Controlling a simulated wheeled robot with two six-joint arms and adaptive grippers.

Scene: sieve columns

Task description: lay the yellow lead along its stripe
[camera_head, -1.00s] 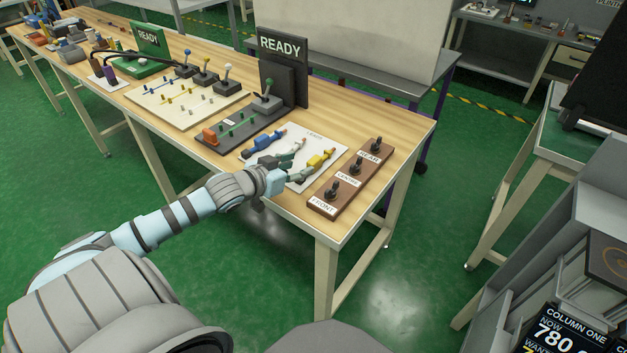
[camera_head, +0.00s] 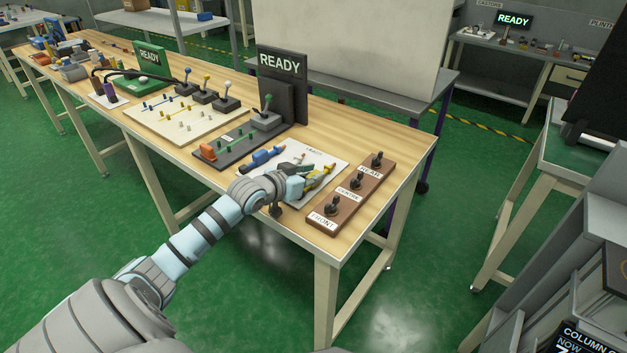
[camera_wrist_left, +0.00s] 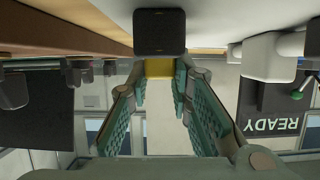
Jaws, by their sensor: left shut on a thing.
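The yellow lead (camera_head: 319,182) is partly hidden by my left gripper (camera_head: 314,186), over the near part of a white sheet (camera_head: 332,160) at the table's front corner. In the left wrist view the fingers (camera_wrist_left: 160,95) are closed in on a yellow piece (camera_wrist_left: 159,68), with a dark block (camera_wrist_left: 160,32) at its far end. I cannot tell whether the lead touches the sheet. A blue lead (camera_head: 262,157) lies left of the gripper. No yellow stripe can be made out on the sheet. My right gripper is out of view.
A brown block (camera_head: 347,203) with black switches, labelled FRONT, CENTRE and REAR, stands right of the sheet. A dark panel (camera_head: 240,145) with a lever and an upright READY sign (camera_head: 281,64) stands behind left. A pale peg board (camera_head: 182,112) is farther left.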

